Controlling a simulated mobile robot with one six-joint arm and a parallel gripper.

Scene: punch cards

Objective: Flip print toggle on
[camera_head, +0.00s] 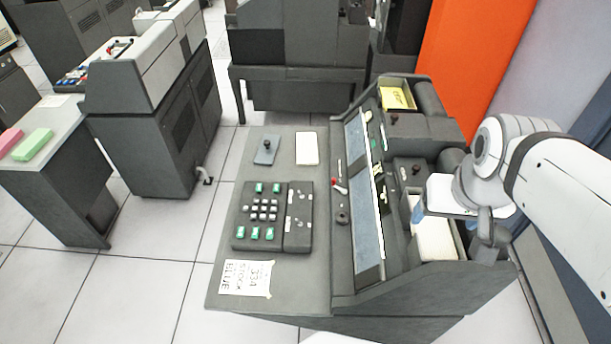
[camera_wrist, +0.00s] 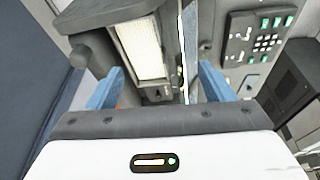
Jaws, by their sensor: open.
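The keyboard unit (camera_head: 273,217) lies on the keypunch desk, with green and pale keys. Its right-hand panel (camera_head: 298,215) carries small pale switches. I cannot read which one is the print toggle or how it is set. A red-tipped lever (camera_head: 338,185) stands right of the keyboard. The keyboard also shows at the upper right in the wrist view (camera_wrist: 258,42). My gripper (camera_head: 418,212) is at the machine's right side, above the card hopper (camera_head: 434,241), well apart from the keyboard. In the wrist view its two blue fingers are spread wide and empty (camera_wrist: 158,86).
A label sheet (camera_head: 245,278), a pale card stack (camera_head: 307,148) and a small dark-knobbed plate (camera_head: 265,153) lie on the desk. The raised card bed (camera_head: 365,200) stands between my gripper and the keyboard. A yellow-card hopper (camera_head: 397,97) is behind. An orange panel (camera_head: 475,60) stands at the back right.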

